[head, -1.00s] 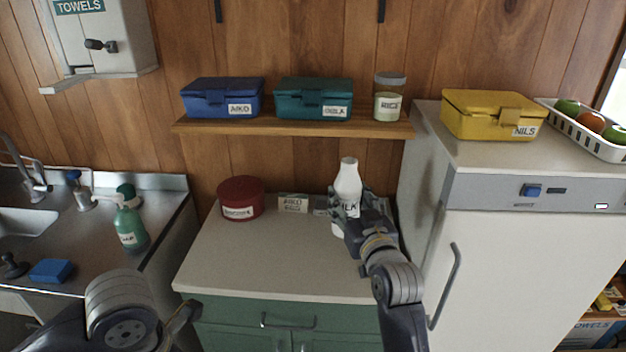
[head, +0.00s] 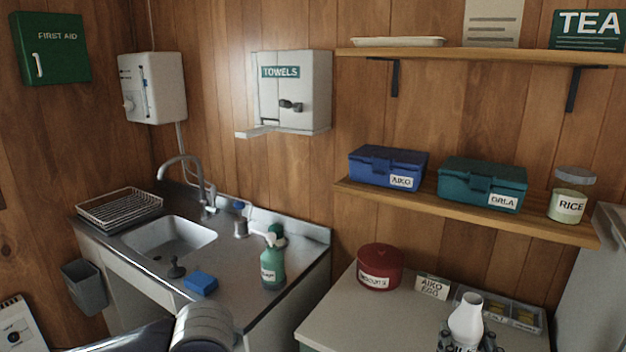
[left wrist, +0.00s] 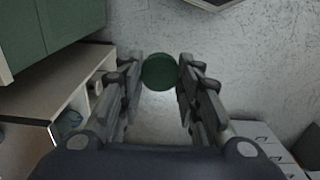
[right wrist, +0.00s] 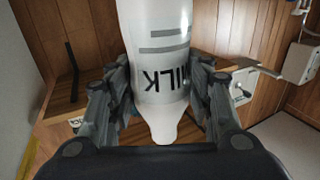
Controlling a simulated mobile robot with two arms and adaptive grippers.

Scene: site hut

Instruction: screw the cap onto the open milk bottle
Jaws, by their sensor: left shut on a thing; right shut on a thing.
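The white milk bottle (head: 467,320) stands upright, neck up, at the bottom right of the head view. My right gripper (head: 472,345) is shut around its body. In the right wrist view the bottle (right wrist: 160,45), with its MILK lettering, is between the fingers of the right gripper (right wrist: 163,95); its narrow neck points to the bottom of that picture. In the left wrist view a round dark green cap (left wrist: 160,72) is held between the fingertips of my left gripper (left wrist: 158,80), over the floor. The left gripper is outside the head view.
The counter (head: 345,318) holds a red tin (head: 380,268), a small labelled box (head: 431,287) and a divided tray (head: 525,316). A shelf (head: 450,215) with lunch boxes hangs above. Left is a sink (head: 170,238) with a green spray bottle (head: 272,268) and blue sponge (head: 201,283).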

